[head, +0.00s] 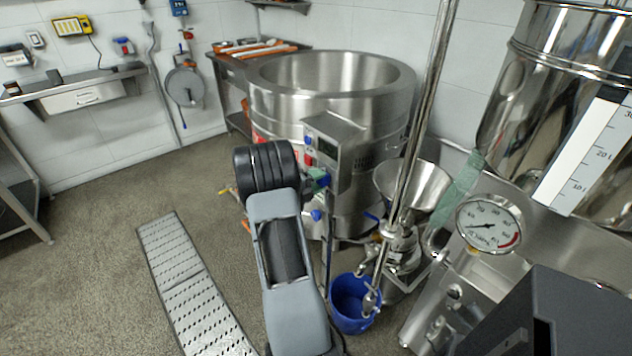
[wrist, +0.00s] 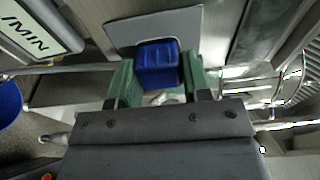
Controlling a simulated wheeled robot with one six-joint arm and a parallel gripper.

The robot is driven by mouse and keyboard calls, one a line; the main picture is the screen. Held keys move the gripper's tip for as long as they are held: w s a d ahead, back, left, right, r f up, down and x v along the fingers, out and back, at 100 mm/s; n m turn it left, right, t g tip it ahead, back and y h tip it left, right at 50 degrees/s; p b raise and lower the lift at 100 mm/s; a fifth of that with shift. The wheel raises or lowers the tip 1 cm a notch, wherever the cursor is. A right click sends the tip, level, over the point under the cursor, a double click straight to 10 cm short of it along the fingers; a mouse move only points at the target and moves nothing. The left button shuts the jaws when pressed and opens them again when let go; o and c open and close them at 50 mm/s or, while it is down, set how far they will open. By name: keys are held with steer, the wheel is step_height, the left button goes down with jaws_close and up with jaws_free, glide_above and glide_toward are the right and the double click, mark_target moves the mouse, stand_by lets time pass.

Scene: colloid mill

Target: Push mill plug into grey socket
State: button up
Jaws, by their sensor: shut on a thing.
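My gripper (wrist: 157,80) has two green fingers and is shut on a blue block, the mill plug (wrist: 157,56). In the wrist view the plug lies between the fingertips, in front of a flat grey plate (wrist: 112,32). I cannot tell whether the plug touches the plate or sits in an opening there. No grey socket opening shows clearly; the plug and fingers may hide it. In the head view my gripper (head: 318,178) is beside the control box (head: 335,140) on the large steel vessel (head: 375,105), partly hidden by my arm.
A steel funnel mill (head: 408,190) stands right of my gripper, with a blue bucket (head: 350,305) below. A vertical steel pipe (head: 428,90) rises close by. A pressure gauge (head: 488,224) is at the right. A floor grate (head: 195,285) lies left; the floor around it is clear.

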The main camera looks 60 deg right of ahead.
steer(key=o, duration=1)
steer(key=shift+c, duration=0.2)
steer(key=v, duration=1.3)
steer(key=shift+w+a, duration=0.2)
steer(key=shift+a, duration=0.15)
